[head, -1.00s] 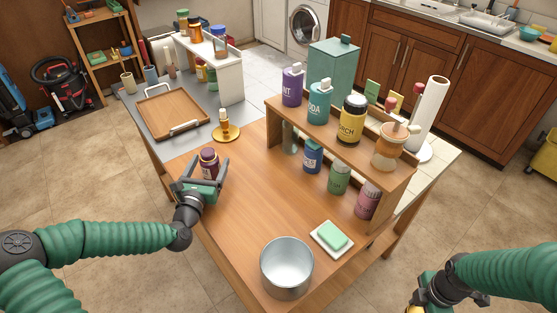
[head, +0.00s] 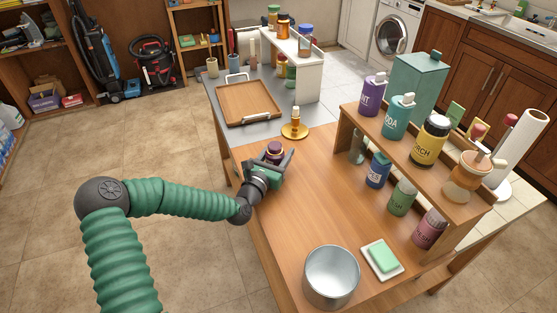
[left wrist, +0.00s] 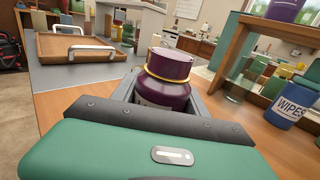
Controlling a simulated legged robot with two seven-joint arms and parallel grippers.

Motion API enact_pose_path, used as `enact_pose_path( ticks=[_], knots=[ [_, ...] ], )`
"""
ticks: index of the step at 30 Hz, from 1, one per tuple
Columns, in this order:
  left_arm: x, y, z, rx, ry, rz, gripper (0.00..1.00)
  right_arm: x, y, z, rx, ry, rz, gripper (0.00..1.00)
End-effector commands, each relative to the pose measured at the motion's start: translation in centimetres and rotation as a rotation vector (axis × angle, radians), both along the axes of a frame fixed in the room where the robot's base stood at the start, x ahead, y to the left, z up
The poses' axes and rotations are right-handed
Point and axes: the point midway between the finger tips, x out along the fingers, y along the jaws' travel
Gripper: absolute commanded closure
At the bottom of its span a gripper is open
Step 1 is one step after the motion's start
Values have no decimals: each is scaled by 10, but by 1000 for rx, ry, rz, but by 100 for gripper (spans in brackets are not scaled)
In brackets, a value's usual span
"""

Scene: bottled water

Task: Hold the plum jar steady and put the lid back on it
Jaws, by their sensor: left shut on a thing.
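The plum jar (head: 274,153) stands upright near the left edge of the wooden worktop. My left gripper (head: 276,165) is shut on it, with a finger on each side of its body. In the left wrist view the jar (left wrist: 165,93) is close, between the fingers (left wrist: 165,100). A plum-coloured lid (left wrist: 170,64) with a gold band sits on top of it. I cannot tell whether the lid is fully seated. The jar's lower part is hidden by the gripper. My right gripper is not in view.
A metal pot (head: 332,277) and a green sponge on a white dish (head: 383,261) are at the front. A shelf with several bottles (head: 400,155) lines the right side. An amber bottle on a round gold base (head: 295,124) and a wooden tray (head: 248,103) are behind the jar. The middle worktop is clear.

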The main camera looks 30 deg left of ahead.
Motion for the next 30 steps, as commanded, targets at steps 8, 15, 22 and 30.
enact_pose_path(
  ticks=[8, 15, 22, 30],
  knots=[
    [0, 0, 1, 0, -2, 0, 94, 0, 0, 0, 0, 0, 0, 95],
    [0, 0, 13, 0, -3, 0, 94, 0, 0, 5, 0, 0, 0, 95],
    [-5, 0, 39, 0, 0, 0, 94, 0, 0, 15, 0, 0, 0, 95],
    [-71, -9, 44, -2, 1, 1, 94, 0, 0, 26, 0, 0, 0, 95]
  ],
)
